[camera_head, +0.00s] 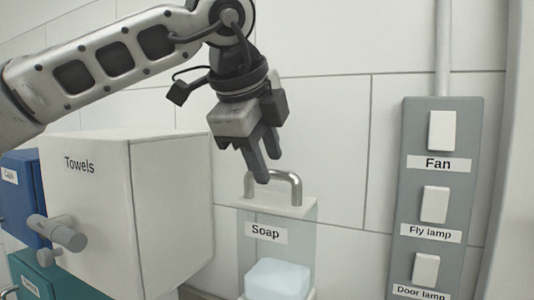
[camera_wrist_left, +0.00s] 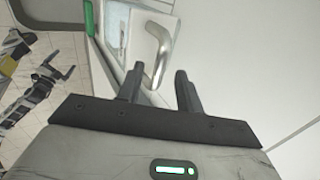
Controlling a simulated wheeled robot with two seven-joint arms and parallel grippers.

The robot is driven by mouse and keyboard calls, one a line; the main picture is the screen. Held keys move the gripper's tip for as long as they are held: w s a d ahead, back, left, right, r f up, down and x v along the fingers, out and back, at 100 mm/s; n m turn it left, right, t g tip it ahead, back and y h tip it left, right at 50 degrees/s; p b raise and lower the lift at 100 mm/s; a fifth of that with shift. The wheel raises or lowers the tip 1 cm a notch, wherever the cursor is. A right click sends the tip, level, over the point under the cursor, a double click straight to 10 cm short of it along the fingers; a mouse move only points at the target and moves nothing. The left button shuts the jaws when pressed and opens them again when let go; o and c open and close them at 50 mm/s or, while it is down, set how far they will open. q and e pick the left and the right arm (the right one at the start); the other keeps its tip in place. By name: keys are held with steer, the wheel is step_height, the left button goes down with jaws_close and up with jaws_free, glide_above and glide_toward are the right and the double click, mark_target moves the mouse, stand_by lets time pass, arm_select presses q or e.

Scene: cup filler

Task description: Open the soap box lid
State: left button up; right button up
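The soap box (camera_head: 278,240) is a clear container on the wall with a label reading "Soap" and a pale blue soap block (camera_head: 278,278) inside. Its white lid (camera_head: 285,207) is down and carries a metal arched handle (camera_head: 290,180). My left gripper (camera_head: 267,168) points down just above the handle. In the left wrist view its two fingers (camera_wrist_left: 158,80) are apart and the handle (camera_wrist_left: 157,50) shows between and beyond the tips. I cannot tell whether they touch it. What looks like my right gripper (camera_wrist_left: 55,72) appears small at the left edge there.
A white "Towels" box (camera_head: 165,200) with a grey knob stands left of the soap box. Blue (camera_head: 20,190) and teal (camera_head: 55,283) boxes are farther left. A grey switch panel (camera_head: 432,200) with Fan, Fly lamp and Door lamp switches is at right. Bare tiled wall lies between.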

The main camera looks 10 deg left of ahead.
arm_select(q)
steer(key=shift+w+f, duration=0.25)
steer(key=shift+f, duration=0.2)
steer(key=shift+d, duration=0.1)
jaws_close()
steer(key=shift+w+d+r+g+y, duration=0.25)
steer(key=shift+w+r+g+y, duration=0.15)
steer(key=shift+w+r+g, duration=0.45)
steer(key=shift+w+d+r+g+y, duration=0.15)
steer(key=shift+w+g, duration=0.15)
steer(key=shift+g, duration=0.3)
steer(key=shift+w+d+g+y, duration=0.15)
steer(key=shift+w+g, duration=0.15)
steer(key=shift+g, duration=0.25)
steer(key=shift+a, duration=0.1)
jaws_free()
